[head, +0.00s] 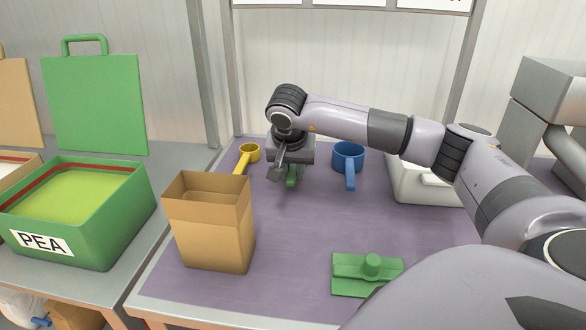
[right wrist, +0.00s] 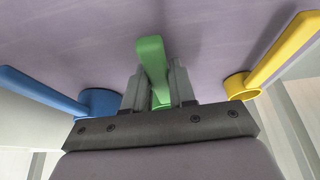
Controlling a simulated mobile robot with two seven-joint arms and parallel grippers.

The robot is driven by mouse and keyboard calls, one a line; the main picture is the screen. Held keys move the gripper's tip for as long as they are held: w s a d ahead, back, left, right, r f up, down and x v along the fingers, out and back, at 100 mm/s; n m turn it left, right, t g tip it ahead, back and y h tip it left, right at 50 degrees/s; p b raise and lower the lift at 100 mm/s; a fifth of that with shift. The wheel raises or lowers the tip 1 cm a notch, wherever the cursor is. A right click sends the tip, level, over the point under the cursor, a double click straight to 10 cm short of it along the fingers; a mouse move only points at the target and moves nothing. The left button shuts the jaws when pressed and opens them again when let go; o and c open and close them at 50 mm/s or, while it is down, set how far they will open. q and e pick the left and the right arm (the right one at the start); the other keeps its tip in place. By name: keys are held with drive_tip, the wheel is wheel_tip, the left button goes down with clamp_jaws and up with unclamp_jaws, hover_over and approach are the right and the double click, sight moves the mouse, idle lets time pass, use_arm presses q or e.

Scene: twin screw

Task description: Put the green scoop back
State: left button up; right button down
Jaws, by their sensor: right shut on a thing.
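The green scoop (head: 291,181) is mostly hidden behind my right gripper (head: 284,172) in the head view, with a short green piece showing below it. In the right wrist view the scoop's green handle (right wrist: 151,62) stands between the two fingers of my right gripper (right wrist: 157,88), which is shut on it. The scoop's cup is largely hidden by the gripper body. The gripper is at the back of the purple mat, between the yellow scoop and the blue scoop. I cannot tell whether the green scoop touches the mat. My left gripper is not in view.
A yellow scoop (head: 249,154) lies left of the gripper and a blue scoop (head: 348,157) right of it. An open brown bag (head: 212,235) stands front left. A green lid-like piece (head: 350,285) lies front right. The green PEA bin (head: 112,238) stands left. The purple mat's (head: 290,240) middle is clear.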

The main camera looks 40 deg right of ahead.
drive_tip(key=c, duration=0.9)
unclamp_jaws()
drive_tip(key=shift+c, duration=0.2)
drive_tip(key=shift+r, duration=0.1)
drive_tip(key=p+v, duration=0.1)
drive_tip(key=v, duration=1.1)
